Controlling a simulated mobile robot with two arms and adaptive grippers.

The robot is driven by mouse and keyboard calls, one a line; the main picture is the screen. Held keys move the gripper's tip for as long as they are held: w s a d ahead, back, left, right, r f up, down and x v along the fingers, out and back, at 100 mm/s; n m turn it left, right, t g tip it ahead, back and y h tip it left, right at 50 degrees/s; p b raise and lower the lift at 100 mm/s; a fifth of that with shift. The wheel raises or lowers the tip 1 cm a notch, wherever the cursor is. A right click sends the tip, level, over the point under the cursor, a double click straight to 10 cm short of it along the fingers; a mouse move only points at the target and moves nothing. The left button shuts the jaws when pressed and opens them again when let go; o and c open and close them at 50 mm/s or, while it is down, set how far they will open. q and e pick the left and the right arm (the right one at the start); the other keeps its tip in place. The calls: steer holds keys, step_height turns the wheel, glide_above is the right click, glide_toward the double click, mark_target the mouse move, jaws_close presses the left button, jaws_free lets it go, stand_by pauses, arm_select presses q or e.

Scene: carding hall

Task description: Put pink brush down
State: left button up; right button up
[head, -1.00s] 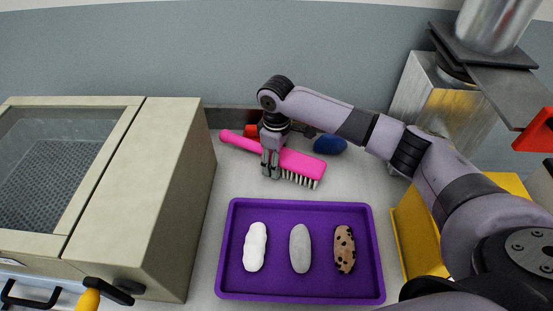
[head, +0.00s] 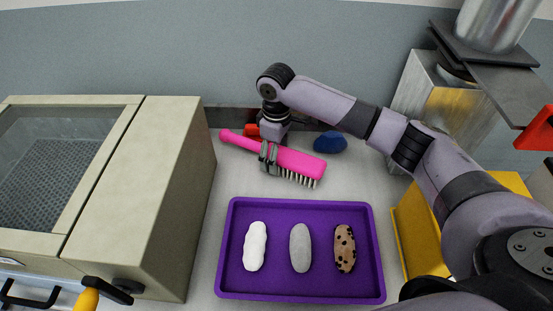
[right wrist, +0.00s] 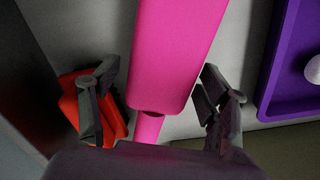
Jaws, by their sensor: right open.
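The pink brush (head: 296,161) lies on the light worktop behind the purple tray, with its handle toward the upper left and pale bristles showing along its front edge. My right gripper (head: 268,153) is at the brush where the handle meets the head. In the right wrist view, the open fingers of my right gripper (right wrist: 160,75) stand on either side of the pink brush (right wrist: 178,45), with gaps between them and it. My left gripper is not in view.
The purple tray (head: 300,293) holds a white, a grey and a brown spotted roll. A blue object (head: 330,142) and a red-orange object (head: 251,130) lie near the brush. A beige machine (head: 165,190) stands left; a yellow bin (head: 415,235) stands right.

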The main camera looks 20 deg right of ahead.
step_height(320, 180, up, 10)
steer(key=shift+f+b, duration=0.2)
steer(key=shift+b, duration=0.35)
steer(key=shift+s+f, duration=0.1)
